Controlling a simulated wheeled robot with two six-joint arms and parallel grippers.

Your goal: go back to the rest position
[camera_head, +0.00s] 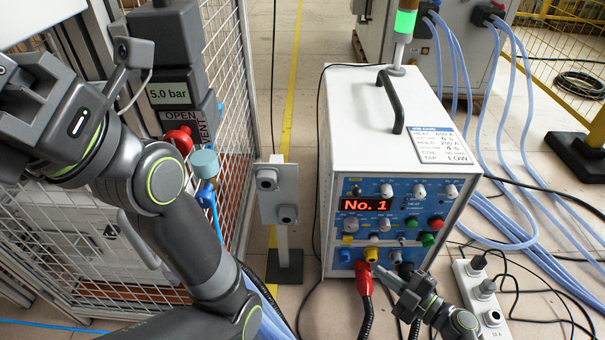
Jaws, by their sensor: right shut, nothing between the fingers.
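My right gripper (388,275) is low in the head view, in front of the lower front panel of the induction heater (345,215). It is shut and empty, and its fingers point up and to the left. They appear just right of a red plug (363,278) on a dark cable. I cannot tell whether they touch the panel. My left arm (160,185) fills the left side and bends up towards the left edge. Its fingers do not show.
A wire-mesh fence (225,60) with a gauge box reading 5.0 bar (168,93) stands behind my left arm. A small post (279,195) stands left of the heater. A power strip (480,290) and several blue hoses (525,190) lie to the right.

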